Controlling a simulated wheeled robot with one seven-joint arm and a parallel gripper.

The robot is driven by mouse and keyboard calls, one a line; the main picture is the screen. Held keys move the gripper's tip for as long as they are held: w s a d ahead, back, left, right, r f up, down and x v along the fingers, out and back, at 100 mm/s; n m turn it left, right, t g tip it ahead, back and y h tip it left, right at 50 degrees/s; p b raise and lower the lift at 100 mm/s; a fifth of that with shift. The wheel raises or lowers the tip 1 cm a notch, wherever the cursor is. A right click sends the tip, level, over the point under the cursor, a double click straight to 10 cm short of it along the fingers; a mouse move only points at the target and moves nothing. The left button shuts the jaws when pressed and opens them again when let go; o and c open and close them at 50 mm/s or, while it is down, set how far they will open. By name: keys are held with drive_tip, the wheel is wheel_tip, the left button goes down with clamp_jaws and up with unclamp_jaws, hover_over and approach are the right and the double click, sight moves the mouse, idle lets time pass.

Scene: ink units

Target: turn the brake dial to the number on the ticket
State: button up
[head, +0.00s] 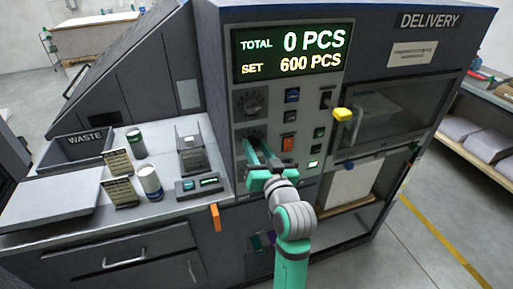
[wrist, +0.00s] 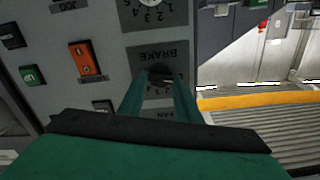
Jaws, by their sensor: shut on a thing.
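My gripper (head: 256,158) is at the machine's control panel, its two teal fingers shut on a small dark dial knob (wrist: 160,73). In the wrist view the knob sits between the fingertips, close to a BRAKE label (wrist: 160,52) that reads upside down. The fingers hide part of the number scale around the knob, and its pointer setting cannot be read. In the head view my gripper covers most of this dial. Two small printed tickets stand on the left counter, a rear one (head: 118,162) and a front one (head: 120,191). Their print is too small to read.
Another dial (head: 252,103) sits above on the panel. An orange switch (head: 287,144) and several small buttons are close to my gripper's right. A yellow-tipped handle (head: 342,114) sticks out further right. The display (head: 292,52) reads TOTAL 0 PCS, SET 600 PCS.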

idle(0.4)
drive_tip(key=o, duration=1.1)
drive_tip(key=shift+c, duration=0.2)
drive_tip(key=v, duration=1.1)
